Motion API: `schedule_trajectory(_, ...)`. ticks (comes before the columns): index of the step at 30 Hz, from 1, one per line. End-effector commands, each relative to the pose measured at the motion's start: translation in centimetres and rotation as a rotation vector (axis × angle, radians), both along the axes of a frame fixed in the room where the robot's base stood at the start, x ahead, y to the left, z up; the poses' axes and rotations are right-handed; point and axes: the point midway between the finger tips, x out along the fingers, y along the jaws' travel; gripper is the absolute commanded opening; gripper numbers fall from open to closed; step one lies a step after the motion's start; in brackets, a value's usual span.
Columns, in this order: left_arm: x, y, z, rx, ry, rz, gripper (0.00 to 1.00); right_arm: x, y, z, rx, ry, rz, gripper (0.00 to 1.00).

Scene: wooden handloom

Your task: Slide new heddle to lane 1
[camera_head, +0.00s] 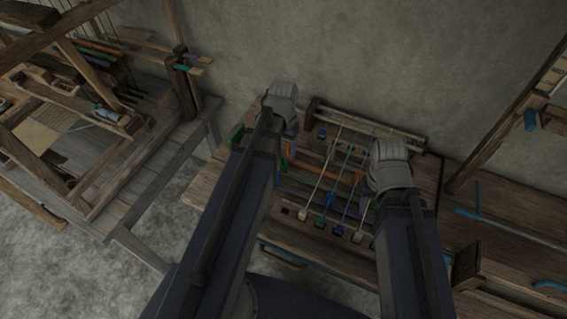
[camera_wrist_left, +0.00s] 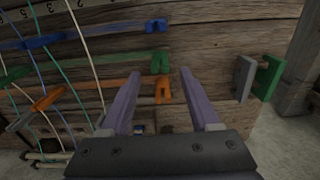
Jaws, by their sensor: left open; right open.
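My left gripper (camera_wrist_left: 160,72) is open and empty in the left wrist view, its two purple fingers near the ends of coloured rails. An orange clip (camera_wrist_left: 163,91) and a green clip (camera_wrist_left: 160,64) lie between the fingers in the picture; a blue clip (camera_wrist_left: 157,25) is above them. Blue (camera_wrist_left: 46,41), green (camera_wrist_left: 50,64) and orange (camera_wrist_left: 47,98) pieces sit on the rails among the strings. I cannot tell which is the new heddle. Numbers (camera_wrist_left: 38,10) mark the board's upper left. My right gripper (camera_head: 371,203) is open, mostly hidden by its arm, over the board's right side.
A grey block (camera_wrist_left: 243,77) and a green block (camera_wrist_left: 268,78) stand at the board's edge. Several weighted strings (camera_head: 322,190) cross the board (camera_head: 215,185). A loom (camera_head: 75,110) stands at the left. A bench with blue strips (camera_head: 510,235) is at the right.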

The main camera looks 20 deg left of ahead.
Motion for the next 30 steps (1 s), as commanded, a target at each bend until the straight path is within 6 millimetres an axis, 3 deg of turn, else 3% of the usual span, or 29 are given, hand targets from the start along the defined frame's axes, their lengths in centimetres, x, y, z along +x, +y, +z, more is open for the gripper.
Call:
schedule_trajectory(8,0.1,0.0,-2.2,0.000,0.000,0.000,0.62,0.0,0.0,-2.2,0.000,0.000,0.000,0.50)
schedule_trajectory(21,0.1,0.0,-7.3,0.000,0.000,0.000,0.62,0.0,0.0,-7.4,0.000,0.000,0.000,0.50)
schedule_trajectory(30,0.1,0.0,-7.7,0.000,0.000,0.000,0.62,0.0,0.0,-7.7,0.000,0.000,0.000,0.50)
